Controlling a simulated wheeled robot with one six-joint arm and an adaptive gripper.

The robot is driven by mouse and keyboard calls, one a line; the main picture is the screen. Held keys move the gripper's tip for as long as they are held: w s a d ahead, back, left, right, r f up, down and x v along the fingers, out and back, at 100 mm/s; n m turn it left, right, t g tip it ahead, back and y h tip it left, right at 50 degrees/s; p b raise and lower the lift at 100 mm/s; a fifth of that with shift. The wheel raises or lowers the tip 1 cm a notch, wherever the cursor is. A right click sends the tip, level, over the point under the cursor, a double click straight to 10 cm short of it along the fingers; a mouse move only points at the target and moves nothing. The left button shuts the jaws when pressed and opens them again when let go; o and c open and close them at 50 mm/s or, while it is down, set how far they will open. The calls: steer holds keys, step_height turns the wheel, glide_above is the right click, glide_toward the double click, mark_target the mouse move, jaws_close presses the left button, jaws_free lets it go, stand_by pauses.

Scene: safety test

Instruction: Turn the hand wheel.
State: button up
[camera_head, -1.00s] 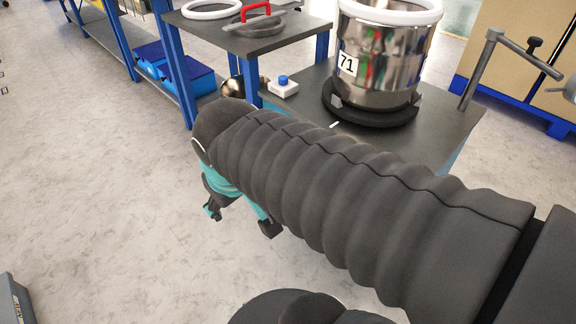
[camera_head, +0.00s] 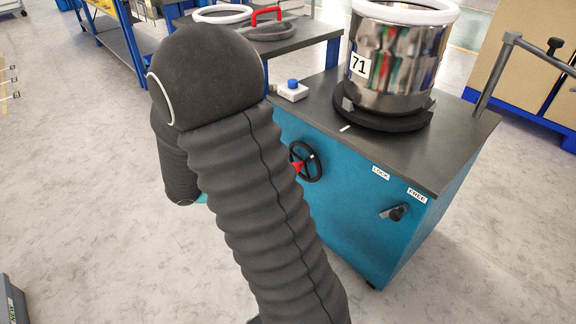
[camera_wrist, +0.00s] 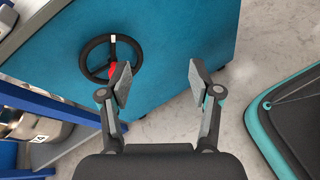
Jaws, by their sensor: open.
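The hand wheel (camera_head: 305,161) is a black ring with spokes, a red part at its hub and a small white mark on its rim. It is mounted on the teal side of a cabinet (camera_head: 345,215). In the wrist view the hand wheel (camera_wrist: 111,58) is at upper left, just beyond the left finger, whose tip overlaps its lower right edge. My gripper (camera_wrist: 159,83) is open, with nothing between its fingers. In the head view my gripper is hidden behind my arm.
A shiny drum (camera_head: 392,60) marked 71 stands on the cabinet top, near a white box with a blue button (camera_head: 292,90). A handle (camera_head: 396,212) sits on the teal side below LOCK and FREE labels. A grey table (camera_head: 300,42) stands behind.

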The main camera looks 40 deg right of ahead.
mark_target(300, 165)
steer(key=w+f+n+t+h+b, duration=0.1)
steer(key=w+f+n+t+h, duration=0.35)
steer(key=w+f+n, duration=0.45)
steer(key=shift+m, duration=0.7)
steer(key=d, duration=1.4)
steer(key=shift+w+d+f, duration=0.2)
steer(key=shift+f, duration=0.15)
jaws_close()
